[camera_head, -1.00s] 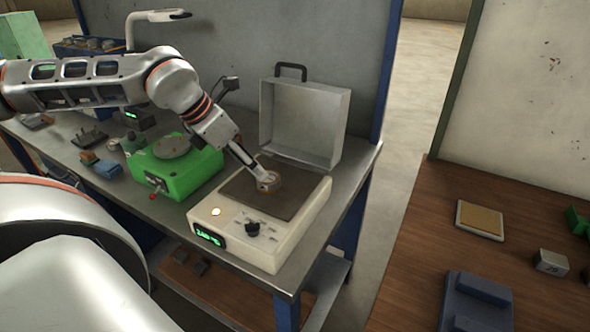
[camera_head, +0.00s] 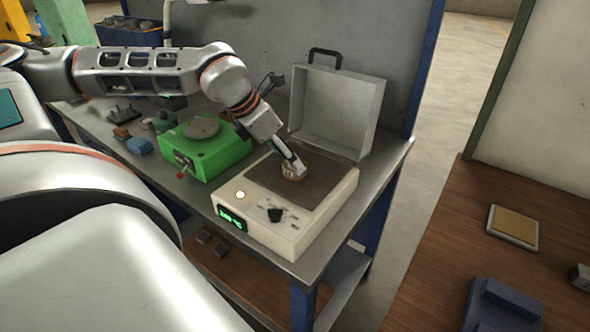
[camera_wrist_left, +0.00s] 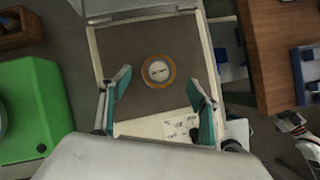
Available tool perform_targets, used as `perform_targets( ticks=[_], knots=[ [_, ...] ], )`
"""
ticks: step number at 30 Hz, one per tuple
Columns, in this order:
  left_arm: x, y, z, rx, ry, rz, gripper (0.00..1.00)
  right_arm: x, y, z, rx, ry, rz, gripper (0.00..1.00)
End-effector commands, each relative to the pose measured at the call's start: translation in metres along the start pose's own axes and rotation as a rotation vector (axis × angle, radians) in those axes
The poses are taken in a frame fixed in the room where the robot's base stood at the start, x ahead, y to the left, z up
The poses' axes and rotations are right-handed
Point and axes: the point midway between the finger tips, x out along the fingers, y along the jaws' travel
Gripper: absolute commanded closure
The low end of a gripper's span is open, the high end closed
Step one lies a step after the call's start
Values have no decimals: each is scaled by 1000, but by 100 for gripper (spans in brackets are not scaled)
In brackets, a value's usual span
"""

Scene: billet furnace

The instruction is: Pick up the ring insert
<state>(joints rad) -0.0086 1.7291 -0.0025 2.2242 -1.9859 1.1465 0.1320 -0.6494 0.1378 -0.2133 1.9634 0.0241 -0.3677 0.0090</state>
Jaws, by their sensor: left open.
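The ring insert is a round piece with a copper-brown rim and pale centre; it lies on the dark plate of a cream heater (camera_head: 262,235). The ring insert shows in the head view (camera_head: 292,172) and the left wrist view (camera_wrist_left: 159,72). My left gripper (camera_wrist_left: 160,78) is open, with teal-padded fingers apart to either side of the ring in the wrist view. In the head view my left gripper (camera_head: 296,165) is right at the ring and partly covers it. I cannot tell whether the fingers touch it. My right gripper may show at the wrist view's right edge, unclear.
The heater's grey lid (camera_head: 336,110) stands open behind the plate. A green device (camera_head: 212,155) with a round top is to the left. A wooden table (camera_head: 450,240) at right carries a tan pad (camera_head: 514,226) and a blue block (camera_head: 500,310).

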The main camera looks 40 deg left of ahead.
Motion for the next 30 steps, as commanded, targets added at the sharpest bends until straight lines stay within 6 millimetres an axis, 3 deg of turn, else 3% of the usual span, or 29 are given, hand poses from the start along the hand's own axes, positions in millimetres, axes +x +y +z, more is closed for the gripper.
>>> perform_targets(
  ticks=[12,25,30],
  knots=[
    [34,2,-3,1,5,1,38,6,-1,13,1,-5,0,60],
    [39,2,0,1,0,0,38,7,-2,17,-1,-12,-2,60],
    [39,2,0,1,0,0,82,7,-2,17,-1,-12,-2,60]
  ],
)
